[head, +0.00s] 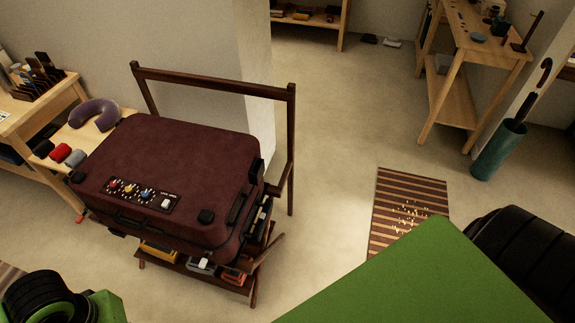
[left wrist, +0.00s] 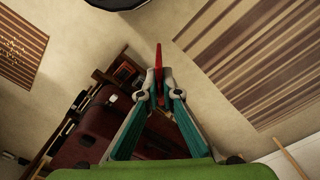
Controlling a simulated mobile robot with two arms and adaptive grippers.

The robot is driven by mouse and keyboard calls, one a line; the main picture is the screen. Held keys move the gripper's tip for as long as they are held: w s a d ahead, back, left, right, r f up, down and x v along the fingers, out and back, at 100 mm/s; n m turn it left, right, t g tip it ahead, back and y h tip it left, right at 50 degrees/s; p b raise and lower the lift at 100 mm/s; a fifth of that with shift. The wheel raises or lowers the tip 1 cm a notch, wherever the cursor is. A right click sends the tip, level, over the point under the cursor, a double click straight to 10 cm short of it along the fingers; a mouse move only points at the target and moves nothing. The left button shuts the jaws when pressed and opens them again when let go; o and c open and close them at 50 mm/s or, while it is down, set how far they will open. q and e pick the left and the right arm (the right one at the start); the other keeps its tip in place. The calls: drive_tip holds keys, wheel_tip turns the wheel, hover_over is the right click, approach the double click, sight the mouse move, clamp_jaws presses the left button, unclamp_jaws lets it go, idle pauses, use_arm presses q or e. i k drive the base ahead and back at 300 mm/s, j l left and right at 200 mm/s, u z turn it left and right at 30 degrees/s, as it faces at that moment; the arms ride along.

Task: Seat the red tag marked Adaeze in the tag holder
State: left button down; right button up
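In the left wrist view my left gripper (left wrist: 158,88) has its teal fingers closed on a thin red piece (left wrist: 158,56), which sticks out past the fingertips. It looks like the red tag, but no name is readable on it. The maroon suitcase (head: 170,160) lies flat on a dark wooden rack in the head view; part of it also shows at lower left in the left wrist view (left wrist: 82,148). I cannot clearly pick out the tag holder. The left fingers are outside the head view, and my right gripper is not in view.
A panel with coloured dials (head: 140,194) is on the suitcase top. The rack's tall back frame (head: 292,150) rises behind it. Several items lie on the shelf underneath. A wooden bench (head: 75,95) is at left, a striped mat (head: 405,205) at right. Floor between is clear.

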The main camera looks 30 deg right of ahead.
sight(210, 175)
drive_tip(key=i+l, duration=0.1)
drive_tip(key=l, duration=0.4)
drive_tip(key=i+l+u, duration=0.1)
drive_tip(key=l, duration=0.4)
drive_tip(key=i+l, duration=0.15)
drive_tip(key=l, duration=0.35)
drive_tip(key=i+l+u, duration=0.15)
drive_tip(key=l, duration=0.85)
